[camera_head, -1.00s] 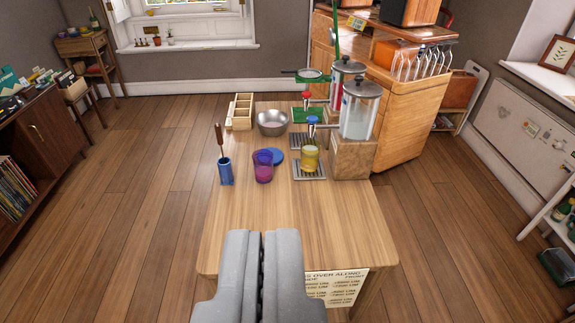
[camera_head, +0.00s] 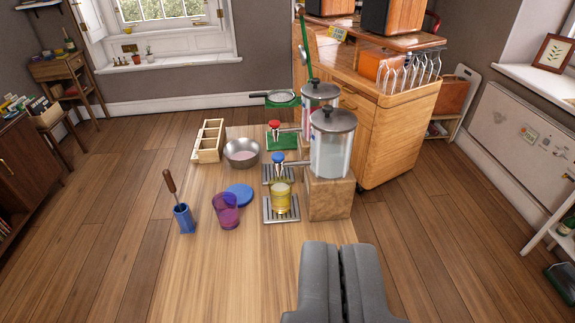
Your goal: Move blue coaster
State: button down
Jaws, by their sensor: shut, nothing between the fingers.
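The blue coaster (camera_head: 239,193) is a flat round disc lying on the wooden table (camera_head: 205,275). A purple glass (camera_head: 226,212) stands in front of it and hides part of its near edge. My gripper (camera_head: 337,255) is shut and empty at the lower right of the view, in front of the coaster and to its right, well apart from it.
A yellow glass (camera_head: 280,198) on a drip tray stands right of the coaster, beside a dispenser (camera_head: 332,145) on a wooden block. A blue holder (camera_head: 184,219) with a tool stands left. A metal bowl (camera_head: 241,153) and wooden box (camera_head: 208,142) are behind. The table's near part is clear.

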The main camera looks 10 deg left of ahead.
aim_at(244, 194)
jog(key=u, duration=0.15)
jog(key=i, duration=1.15)
jog(key=u, duration=0.6)
